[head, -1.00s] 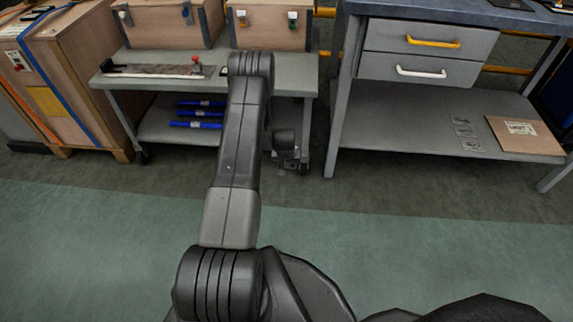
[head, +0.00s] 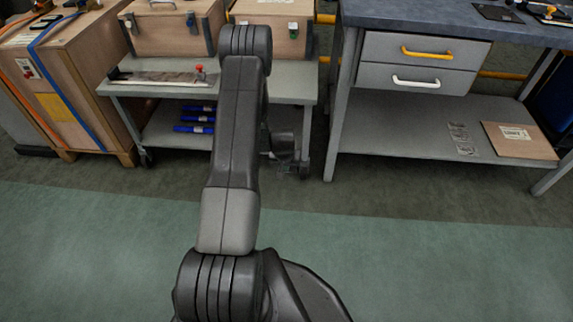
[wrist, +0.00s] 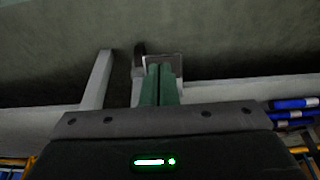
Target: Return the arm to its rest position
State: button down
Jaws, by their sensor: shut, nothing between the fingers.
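My arm (head: 233,140) reaches forward over the floor in the head view, its elbow in front of the grey cart's top. Its forearm drops behind the elbow, and the dark wrist part (head: 284,145) shows beside the cart's lower right side. My gripper (wrist: 160,70) shows in the wrist view as two green fingers side by side, shut with nothing between them. The fingertips are too small and dark to make out in the head view.
The grey cart (head: 280,92) carries wooden boxes (head: 172,28), with blue tubes (head: 195,129) on its lower shelf. A workbench (head: 345,105) with drawers stands right. A wooden crate (head: 90,85) stands left. The green floor (head: 440,260) in front is clear.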

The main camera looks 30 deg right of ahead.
jog(key=shift+s+a+r, duration=0.25)
jog(key=shift+s+r, duration=0.1)
jog(key=shift+r, duration=0.1)
